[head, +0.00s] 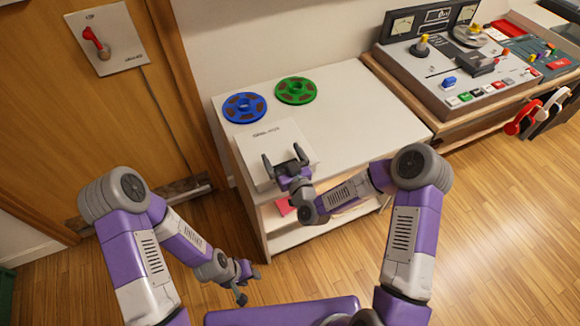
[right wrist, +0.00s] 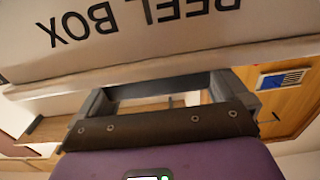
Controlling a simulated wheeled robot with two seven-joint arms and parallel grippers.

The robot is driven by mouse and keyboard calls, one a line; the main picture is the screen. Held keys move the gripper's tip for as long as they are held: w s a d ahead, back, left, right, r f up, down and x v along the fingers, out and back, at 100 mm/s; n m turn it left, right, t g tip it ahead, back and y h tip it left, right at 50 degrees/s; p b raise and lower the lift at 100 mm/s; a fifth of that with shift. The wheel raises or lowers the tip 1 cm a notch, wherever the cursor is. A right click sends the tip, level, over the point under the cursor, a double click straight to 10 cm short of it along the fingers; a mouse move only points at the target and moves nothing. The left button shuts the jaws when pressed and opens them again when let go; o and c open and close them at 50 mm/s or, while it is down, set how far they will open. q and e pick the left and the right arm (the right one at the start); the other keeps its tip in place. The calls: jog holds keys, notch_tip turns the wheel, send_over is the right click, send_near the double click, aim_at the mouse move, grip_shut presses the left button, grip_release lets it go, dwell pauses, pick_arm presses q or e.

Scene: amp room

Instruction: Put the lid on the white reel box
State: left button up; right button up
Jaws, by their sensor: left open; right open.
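The white reel box (head: 262,146) stands at the front left corner of the white table. A flat white panel with dark lettering forms its upper face; I cannot tell whether this is a separate lid or how it is seated. In the right wrist view the white surface (right wrist: 170,52) reads "REEL BOX" upside down and fills the top. My right gripper (head: 285,155) is open at the box's front right side, with its fingers in front of the white panel; contact is unclear. My left gripper (head: 248,287) is open and empty, low over the floor left of the table.
A blue reel (head: 245,107) and a green reel (head: 295,91) lie behind the box on the white table (head: 365,108). A tape machine (head: 450,75) stands on a wooden bench at the right. The table's right half is clear. A wooden door (head: 90,120) is at the left.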

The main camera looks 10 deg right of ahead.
jog(key=shift+r+p, duration=0.35)
jog(key=shift+r, duration=0.15)
jog(key=shift+s+d+r, duration=0.1)
jog(key=shift+s, duration=0.25)
jog(key=p+v, duration=0.2)
jog(key=v, duration=0.9)
jog(key=s+f+m+g, duration=0.1)
jog(key=s+f+g, duration=0.3)
jog(key=f+g, duration=0.65)
jog(key=s+d+f+m+g+h, duration=0.1)
jog(key=s+f+m+g, duration=0.4)
jog(key=s+f, duration=0.5)
jog(key=s+d+g, duration=0.1)
jog(key=s, duration=0.2)
jog(key=shift+s+f, duration=0.25)
jog(key=shift+r+p, duration=1.2)
jog(key=shift+r, duration=0.05)
